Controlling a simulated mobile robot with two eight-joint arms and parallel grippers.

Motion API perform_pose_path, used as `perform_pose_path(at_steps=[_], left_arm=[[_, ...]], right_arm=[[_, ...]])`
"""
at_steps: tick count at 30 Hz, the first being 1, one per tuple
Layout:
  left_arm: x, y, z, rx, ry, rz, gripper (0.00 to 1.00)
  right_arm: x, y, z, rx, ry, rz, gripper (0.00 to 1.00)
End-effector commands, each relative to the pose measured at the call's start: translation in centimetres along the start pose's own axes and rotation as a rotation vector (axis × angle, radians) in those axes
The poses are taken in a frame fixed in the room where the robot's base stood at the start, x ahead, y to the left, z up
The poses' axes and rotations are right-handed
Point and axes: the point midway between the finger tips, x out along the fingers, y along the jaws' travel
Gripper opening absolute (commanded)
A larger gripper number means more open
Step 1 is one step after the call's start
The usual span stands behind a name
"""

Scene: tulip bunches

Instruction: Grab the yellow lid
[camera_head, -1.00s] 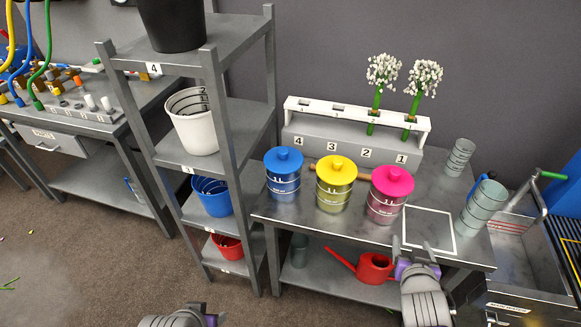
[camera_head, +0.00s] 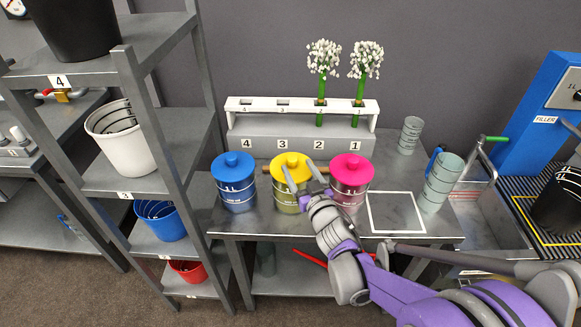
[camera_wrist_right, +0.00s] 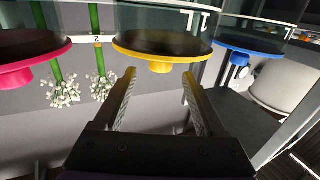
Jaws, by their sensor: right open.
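The yellow lid (camera_head: 292,165) sits on the middle canister (camera_head: 285,198) on the metal table, between the blue-lidded and pink-lidded canisters. My right gripper (camera_head: 303,177) is open and empty, in front of the yellow canister and partly covering it in the head view. In the right wrist view the yellow lid (camera_wrist_right: 160,48) and its knob (camera_wrist_right: 160,66) appear upside down. The knob lies beyond the open fingertips (camera_wrist_right: 158,75), roughly centred between them. I cannot tell how far apart they are. My left gripper is not in view.
The blue lid (camera_head: 232,164) is left and the pink lid (camera_head: 351,168) is close on the right. A rack with white flowers (camera_head: 323,58) stands behind. A grey cup (camera_head: 440,182) stands right of the white square outline (camera_head: 397,213). A shelf (camera_head: 165,85) stands left.

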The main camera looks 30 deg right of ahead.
Motion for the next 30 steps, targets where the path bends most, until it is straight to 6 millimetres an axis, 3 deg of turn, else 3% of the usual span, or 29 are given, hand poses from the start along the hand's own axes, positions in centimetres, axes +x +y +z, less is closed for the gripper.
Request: perform_pose_path(at_steps=[10,19,30], left_arm=[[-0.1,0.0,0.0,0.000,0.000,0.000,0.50],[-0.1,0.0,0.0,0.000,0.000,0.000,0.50],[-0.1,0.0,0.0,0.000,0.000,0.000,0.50]], right_arm=[[4.6,-0.1,-0.2,0.001,-0.001,0.000,0.73],[5.2,0.0,-0.1,0.000,-0.001,0.000,0.73],[5.1,0.0,-0.1,0.000,-0.001,0.000,0.08]])
